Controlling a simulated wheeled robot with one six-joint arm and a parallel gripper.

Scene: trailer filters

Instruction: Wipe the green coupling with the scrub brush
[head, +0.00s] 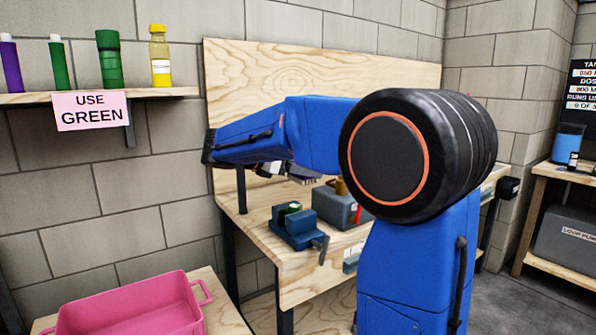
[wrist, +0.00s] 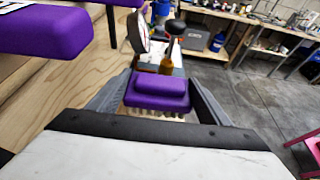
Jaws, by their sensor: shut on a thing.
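My gripper (wrist: 158,88) is shut on the purple scrub brush (wrist: 160,92), with its pale bristles showing below the block in the wrist view. In the head view, bristles show just under the end of my arm, above the bench, and most of the gripper is hidden. A small green piece, which looks like the green coupling (head: 294,207), sits in the blue vise (head: 298,233) on the bench. The brush is above and apart from it. The coupling cannot be made out in the wrist view.
A grey box (head: 341,208) stands beside the vise. A large purple block (wrist: 45,32) is close at the wrist view's upper left. A pink bin (head: 130,305) stands lower left. The shelf (head: 20,98) holds several containers above a "USE GREEN" sign (head: 90,110).

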